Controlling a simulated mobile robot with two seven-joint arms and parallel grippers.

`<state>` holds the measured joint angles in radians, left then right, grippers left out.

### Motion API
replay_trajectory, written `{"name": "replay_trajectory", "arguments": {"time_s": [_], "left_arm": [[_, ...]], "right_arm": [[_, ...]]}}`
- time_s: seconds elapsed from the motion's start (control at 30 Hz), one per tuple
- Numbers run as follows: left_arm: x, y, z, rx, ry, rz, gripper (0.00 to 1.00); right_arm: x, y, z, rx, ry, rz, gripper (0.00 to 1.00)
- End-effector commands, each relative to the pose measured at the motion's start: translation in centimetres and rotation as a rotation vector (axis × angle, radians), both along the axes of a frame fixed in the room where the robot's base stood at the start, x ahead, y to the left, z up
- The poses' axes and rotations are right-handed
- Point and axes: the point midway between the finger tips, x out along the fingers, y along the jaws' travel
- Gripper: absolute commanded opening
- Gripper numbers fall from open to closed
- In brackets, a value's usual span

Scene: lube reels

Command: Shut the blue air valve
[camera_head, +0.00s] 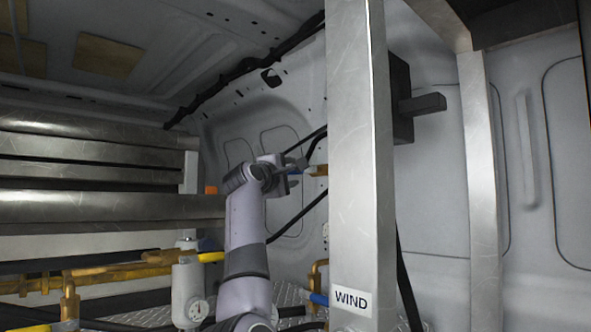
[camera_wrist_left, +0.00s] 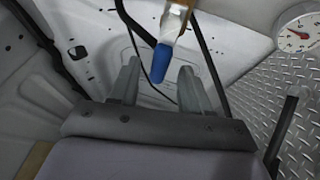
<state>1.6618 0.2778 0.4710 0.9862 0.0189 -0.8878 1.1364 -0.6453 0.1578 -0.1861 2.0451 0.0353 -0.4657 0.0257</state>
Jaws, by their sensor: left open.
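In the left wrist view, the blue valve handle (camera_wrist_left: 161,62) hangs from a metal and brass fitting (camera_wrist_left: 175,20) at the top. Its blue end lies between the two fingers of my open left gripper (camera_wrist_left: 159,72), with gaps on both sides. I cannot tell how deep it sits between them. In the head view, my left gripper (camera_head: 292,172) is raised beside the metal post, near a brass fitting (camera_head: 318,171) with a small patch of blue. Another blue handle (camera_head: 318,299) shows low by the post. My right gripper is not in view.
Metal reels (camera_head: 100,208), brass pipes with a yellow handle (camera_head: 210,257) and a grey canister lie left. A pressure gauge (camera_wrist_left: 298,35) and black hoses are nearby.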

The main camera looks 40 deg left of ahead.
Motion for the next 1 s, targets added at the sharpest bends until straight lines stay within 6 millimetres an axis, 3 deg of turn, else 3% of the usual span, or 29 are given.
{"name": "replay_trajectory", "arguments": {"time_s": [0.4, 0.87, 1.0], "left_arm": [[3.1, 1.1, 0.8, 0.001, 0.000, 0.001, 0.47], [3.6, 1.2, 0.7, 0.002, 0.000, 0.001, 0.47], [3.5, 1.2, 0.7, 0.002, 0.000, 0.001, 0.02]], "right_arm": [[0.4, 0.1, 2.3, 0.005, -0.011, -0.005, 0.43], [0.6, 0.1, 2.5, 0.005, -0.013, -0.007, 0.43], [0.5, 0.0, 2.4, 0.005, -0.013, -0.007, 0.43]]}}
